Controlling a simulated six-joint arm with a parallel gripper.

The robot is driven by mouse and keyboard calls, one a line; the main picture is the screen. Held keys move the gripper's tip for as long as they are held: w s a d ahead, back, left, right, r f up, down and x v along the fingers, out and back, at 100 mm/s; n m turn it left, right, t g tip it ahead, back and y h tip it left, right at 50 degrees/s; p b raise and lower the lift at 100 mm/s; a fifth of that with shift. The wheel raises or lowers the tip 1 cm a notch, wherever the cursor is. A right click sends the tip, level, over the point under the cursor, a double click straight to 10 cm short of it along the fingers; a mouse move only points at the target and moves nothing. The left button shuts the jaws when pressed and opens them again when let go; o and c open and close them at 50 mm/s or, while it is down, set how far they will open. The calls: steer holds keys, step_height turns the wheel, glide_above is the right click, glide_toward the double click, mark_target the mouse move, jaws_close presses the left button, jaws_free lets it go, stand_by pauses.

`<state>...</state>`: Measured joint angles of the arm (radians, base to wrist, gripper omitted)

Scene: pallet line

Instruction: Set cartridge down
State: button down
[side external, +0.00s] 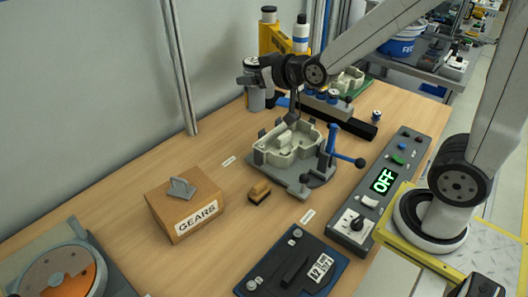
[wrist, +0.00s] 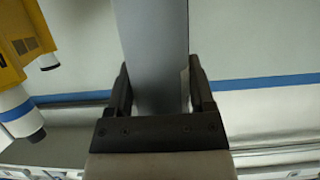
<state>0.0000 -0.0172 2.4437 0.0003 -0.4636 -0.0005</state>
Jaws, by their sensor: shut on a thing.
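My gripper (side external: 247,80) is shut on a grey cartridge (side external: 257,99), near the back wall and left of the yellow stand. The cartridge looks roughly upright; whether its lower end touches the table I cannot tell. In the wrist view the grey cartridge (wrist: 152,60) runs between the two dark fingers of my gripper (wrist: 160,90), and its far end is out of frame.
A yellow stand (side external: 268,40) with white, dark-capped cylinders is close behind my gripper. A fixture with a pale housing (side external: 290,145) is in front of it.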

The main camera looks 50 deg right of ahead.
mark_target(254, 61)
step_height(254, 61, up, 7)
steer(key=shift+r, duration=0.1)
steer(key=s+d+r+m+g+h, duration=0.1)
steer(key=s+d+m+g+h, duration=0.25)
steer(key=d, duration=0.65)
steer(key=s+d+r+m+h, duration=0.15)
steer(key=d+m+h, duration=0.4)
steer(key=d, duration=0.55)
steer(key=s+d+f+m+g+h, duration=0.35)
steer(key=s+d+m+g, duration=0.45)
steer(key=s, duration=0.6)
step_height(254, 61, down, 21)
steer(key=d+n, duration=0.1)
steer(key=shift+w+r+h, duration=0.2)
steer(key=shift+w+h, duration=0.1)
steer(key=shift+h, duration=0.15)
steer(key=shift+d+f+t, duration=0.1)
steer(key=shift+f+t, duration=0.1)
steer(key=shift+t, duration=0.05)
steer(key=shift+f, duration=3.2)
steer(key=shift+f, duration=0.65)
